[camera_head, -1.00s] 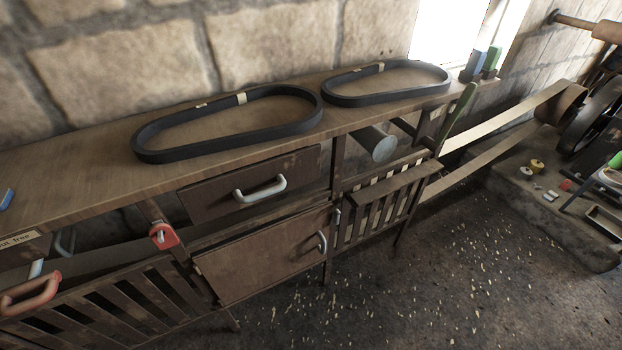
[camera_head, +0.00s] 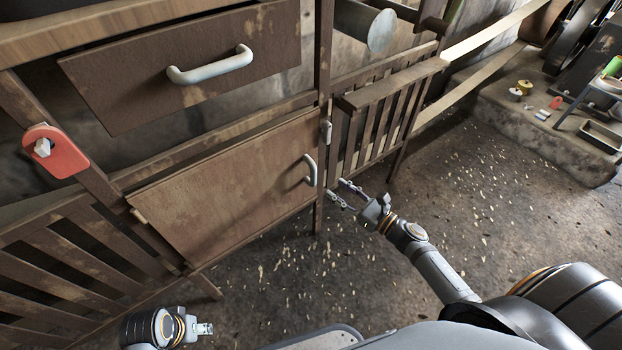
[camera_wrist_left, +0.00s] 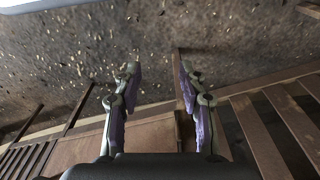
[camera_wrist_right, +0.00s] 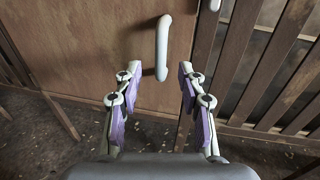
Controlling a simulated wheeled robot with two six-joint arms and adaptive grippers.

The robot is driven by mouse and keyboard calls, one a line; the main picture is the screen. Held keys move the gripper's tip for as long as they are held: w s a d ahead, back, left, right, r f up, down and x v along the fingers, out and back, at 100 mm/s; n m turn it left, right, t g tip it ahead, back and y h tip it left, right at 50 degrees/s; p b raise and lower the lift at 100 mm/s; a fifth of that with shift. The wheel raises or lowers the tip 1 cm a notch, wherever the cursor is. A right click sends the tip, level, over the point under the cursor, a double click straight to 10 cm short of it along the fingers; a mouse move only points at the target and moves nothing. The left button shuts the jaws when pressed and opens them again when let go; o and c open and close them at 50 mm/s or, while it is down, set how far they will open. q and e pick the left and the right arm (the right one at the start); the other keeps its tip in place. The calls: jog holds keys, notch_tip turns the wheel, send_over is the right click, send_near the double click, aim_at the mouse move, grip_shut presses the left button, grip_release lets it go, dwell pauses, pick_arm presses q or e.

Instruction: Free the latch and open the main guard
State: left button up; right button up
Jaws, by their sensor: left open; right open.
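A brown wooden door panel (camera_head: 225,190) with a pale upright handle (camera_head: 311,170) fills the middle of the head view. A small grey catch (camera_head: 326,131) sits on the post beside it. A red latch plate (camera_head: 55,152) with a grey knob is on the left post, above a slatted guard (camera_head: 75,265). I cannot tell which panel is the main guard. My right gripper (camera_head: 345,193) is open and empty, right of the door. In the right wrist view the handle (camera_wrist_right: 162,50) shows between its fingers, apparently apart from them. My left gripper (camera_head: 204,328) is open and empty, low and left.
A drawer (camera_head: 190,65) with a white handle is above the door. Another slatted guard (camera_head: 375,120) stands to the right, below a grey cylinder (camera_head: 378,30). A stone plinth (camera_head: 540,140) with small items is at the far right. The floor ahead is open.

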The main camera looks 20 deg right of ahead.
aim_at(313, 172)
jog(key=x, duration=1)
jog(key=shift+w+a, duration=0.1)
jog(key=shift+w, duration=0.1)
jog(key=shift+r, duration=0.1)
grip_shut()
